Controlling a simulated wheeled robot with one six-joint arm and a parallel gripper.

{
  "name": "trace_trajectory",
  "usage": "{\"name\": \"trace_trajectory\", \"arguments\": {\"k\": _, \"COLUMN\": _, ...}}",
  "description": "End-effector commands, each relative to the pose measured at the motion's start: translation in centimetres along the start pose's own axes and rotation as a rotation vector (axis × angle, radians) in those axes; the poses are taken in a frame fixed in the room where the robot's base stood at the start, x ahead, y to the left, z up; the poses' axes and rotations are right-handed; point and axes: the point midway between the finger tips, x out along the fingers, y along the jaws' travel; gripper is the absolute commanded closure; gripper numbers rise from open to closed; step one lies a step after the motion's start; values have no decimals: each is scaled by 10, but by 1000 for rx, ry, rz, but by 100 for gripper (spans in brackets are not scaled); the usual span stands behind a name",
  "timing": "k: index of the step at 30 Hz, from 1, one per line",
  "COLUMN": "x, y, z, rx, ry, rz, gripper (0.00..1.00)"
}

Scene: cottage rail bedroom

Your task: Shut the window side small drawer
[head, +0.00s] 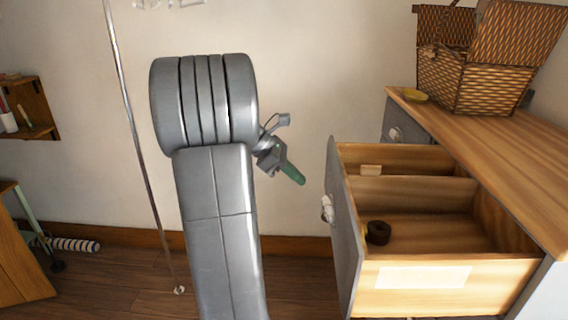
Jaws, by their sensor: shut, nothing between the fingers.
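A drawer with a grey front (345,240) and pale wooden sides stands pulled out of the dresser at the right. Its white knob (327,208) faces left. A divider crosses its inside, and a dark round roll (378,232) lies in the nearer part. Another grey drawer front (393,127) with a pale knob shows behind it, apparently flush with the dresser. I cannot tell which drawer is on the window side. My gripper (292,173), with a green finger, is shut and empty. It appears left of the open drawer's front, apart from it.
A thin metal pole (140,150) stands left of my arm. Wooden furniture (20,250) and a striped roll (72,244) are at the far left.

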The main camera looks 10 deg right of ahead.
Motion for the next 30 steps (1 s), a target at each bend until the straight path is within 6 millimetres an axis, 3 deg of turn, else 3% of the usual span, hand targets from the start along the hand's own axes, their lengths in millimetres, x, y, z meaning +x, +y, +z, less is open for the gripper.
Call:
{"name": "trace_trajectory", "arguments": {"k": 3, "x": 26, "y": -1, "z": 1, "rx": 1, "ry": -2, "rz": -4, "gripper": 100}}
{"name": "trace_trajectory", "arguments": {"k": 9, "x": 43, "y": 0, "z": 22, "rx": 3, "ry": 0, "rz": -1, "gripper": 100}}
{"name": "trace_trajectory", "arguments": {"k": 30, "x": 55, "y": 0, "z": 34, "rx": 2, "ry": 0, "rz": 0, "gripper": 100}}
